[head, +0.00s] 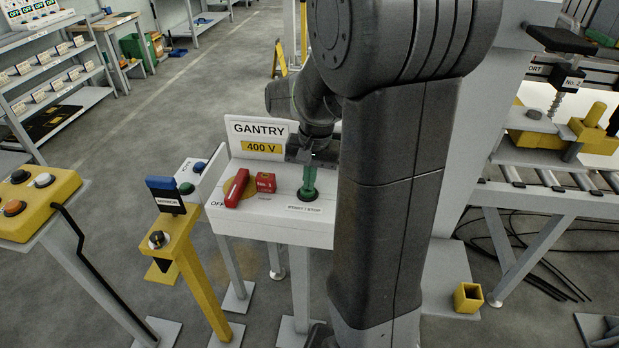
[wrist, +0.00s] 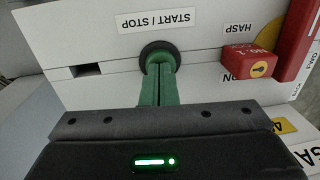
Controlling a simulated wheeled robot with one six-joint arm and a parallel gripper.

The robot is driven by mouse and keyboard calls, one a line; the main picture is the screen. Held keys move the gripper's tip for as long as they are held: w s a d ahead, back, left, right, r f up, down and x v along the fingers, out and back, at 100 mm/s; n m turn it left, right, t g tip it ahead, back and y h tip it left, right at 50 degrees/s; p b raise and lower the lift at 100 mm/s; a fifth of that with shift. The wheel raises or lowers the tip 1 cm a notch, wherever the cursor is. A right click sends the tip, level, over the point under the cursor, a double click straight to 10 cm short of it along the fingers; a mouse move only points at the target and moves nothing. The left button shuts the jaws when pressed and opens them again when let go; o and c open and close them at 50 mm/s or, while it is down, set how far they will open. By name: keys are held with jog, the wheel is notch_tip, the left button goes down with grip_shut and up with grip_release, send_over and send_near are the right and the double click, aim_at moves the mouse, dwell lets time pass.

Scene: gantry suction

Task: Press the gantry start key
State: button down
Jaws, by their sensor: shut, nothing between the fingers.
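The white gantry panel (head: 265,227) carries a round start/stop key (head: 307,195) with a dark ring, above the label "START / STOP". The key also shows in the wrist view (wrist: 158,47), partly covered by my fingertips. My gripper (head: 308,186) has green fingers pressed together, empty, pointing down at the key. In the wrist view the closed fingertips (wrist: 160,68) overlap the key's face. I cannot tell for sure whether they touch it or how far it is pushed in.
Left of the key on the panel are a red padlock (head: 265,182) and a red lever handle (head: 237,188). A yellow post with a mirror switch (head: 159,240) and a yellow button box (head: 38,203) stand further left. A roller conveyor (head: 560,178) is at right.

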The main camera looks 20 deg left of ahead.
aim_at(314, 189)
jog(key=shift+f, duration=0.1)
jog(key=shift+f+b, duration=0.65)
jog(key=shift+f, duration=0.25)
jog(key=shift+s+d+f, duration=0.15)
jog(key=shift+s+f, duration=0.1)
jog(key=r+p, duration=0.1)
jog(key=r, duration=0.1)
jog(key=r+p, duration=0.1)
jog(key=p, duration=0.1)
jog(key=r+p, duration=0.1)
jog(key=r, duration=0.1)
jog(key=shift+w+r, duration=0.3)
notch_tip(314, 189, up, 9)
jog(key=b, duration=0.1)
jog(key=shift+w+d+r, duration=0.2)
jog(key=shift+d, duration=0.25)
